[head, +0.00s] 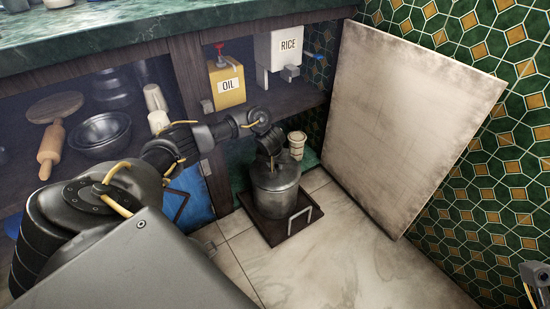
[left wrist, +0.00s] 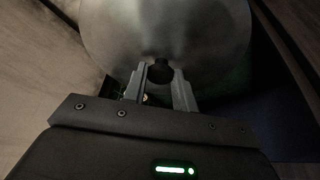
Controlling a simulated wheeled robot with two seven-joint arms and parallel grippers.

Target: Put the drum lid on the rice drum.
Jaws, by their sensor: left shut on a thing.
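The rice drum (head: 276,202), a grey metal cylinder, stands upright on a dark low tray (head: 264,229) on the floor. The drum lid (head: 289,172) is at the drum's top; I cannot tell whether it is seated or slightly above. My left gripper (head: 270,157) reaches down over the drum from the left. In the left wrist view the lid is a round grey metal disc (left wrist: 165,25), and my left gripper (left wrist: 162,75) is shut on its dark knob (left wrist: 161,68). The drum's opening is hidden.
A pale leaning panel (head: 410,115) stands right of the drum. A cream container (head: 296,143) stands behind it. The shelf above holds a yellow oil box (head: 228,88) and a white rice box (head: 287,48). The tray has a light handle (head: 302,217). Floor in front is clear.

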